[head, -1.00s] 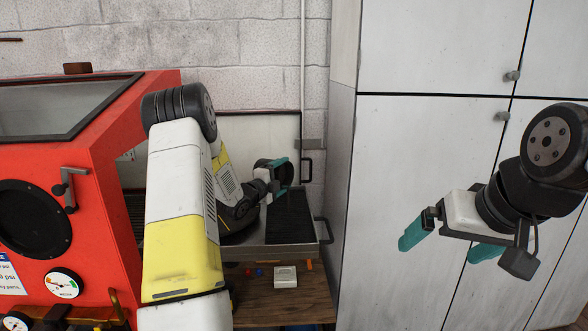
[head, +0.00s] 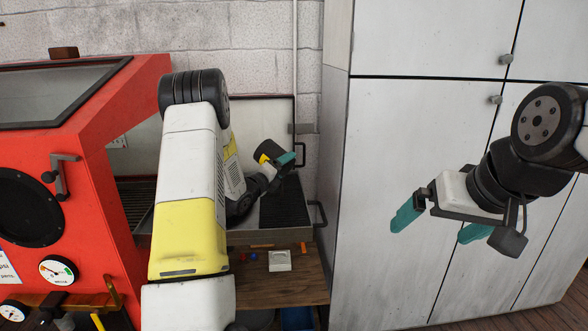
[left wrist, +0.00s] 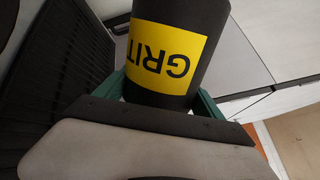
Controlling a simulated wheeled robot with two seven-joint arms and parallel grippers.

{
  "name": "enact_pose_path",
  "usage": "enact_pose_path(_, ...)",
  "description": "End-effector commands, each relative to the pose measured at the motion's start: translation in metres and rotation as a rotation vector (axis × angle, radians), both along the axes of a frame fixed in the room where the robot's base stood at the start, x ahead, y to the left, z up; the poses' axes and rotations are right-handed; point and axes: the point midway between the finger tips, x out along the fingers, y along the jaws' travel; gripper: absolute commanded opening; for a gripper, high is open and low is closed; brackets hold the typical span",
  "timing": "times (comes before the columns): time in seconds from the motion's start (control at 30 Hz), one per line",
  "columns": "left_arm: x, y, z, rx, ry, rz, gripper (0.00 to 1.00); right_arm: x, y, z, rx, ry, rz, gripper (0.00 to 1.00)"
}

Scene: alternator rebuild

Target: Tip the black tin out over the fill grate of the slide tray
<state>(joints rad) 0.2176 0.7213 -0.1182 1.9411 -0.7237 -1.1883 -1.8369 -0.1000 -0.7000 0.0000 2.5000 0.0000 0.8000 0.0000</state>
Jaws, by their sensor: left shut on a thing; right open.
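The black tin (head: 268,149) has a yellow label, which reads GRIT upside down in the left wrist view (left wrist: 165,50). My left gripper (head: 285,160) is shut on the tin and holds it tilted above the slide tray (head: 255,236). Its teal fingers lie on both sides of the tin in the left wrist view. The dark slatted fill grate (head: 284,207) is below and right of the tin; it seems to be the slatted surface at left in the left wrist view (left wrist: 60,75). The tin's mouth and any pouring grit are not visible. My right gripper (head: 436,225) is open and empty before the cabinet.
A red blast cabinet (head: 95,165) stands at left. Tall grey cabinet doors (head: 420,150) fill the right. A wooden bench (head: 290,290) below the tray carries a small white dish (head: 279,261) and small coloured bits. The tray's handle (head: 319,214) sticks out at its right.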

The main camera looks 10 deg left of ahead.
Motion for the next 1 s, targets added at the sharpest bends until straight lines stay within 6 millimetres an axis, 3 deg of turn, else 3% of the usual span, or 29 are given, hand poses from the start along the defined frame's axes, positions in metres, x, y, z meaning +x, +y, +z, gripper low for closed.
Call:
enact_pose_path(0.57, 0.0, 0.001, 0.002, -0.028, 0.009, 0.0, 0.06, 0.0, 0.0, 0.0, 0.0, 0.0, 0.0, 1.0)
enact_pose_path(1.0, 0.0, 0.001, 0.026, -0.668, 0.248, 0.001, 0.06, 0.0, 0.0, 0.0, 0.0, 0.0, 0.0, 1.0)
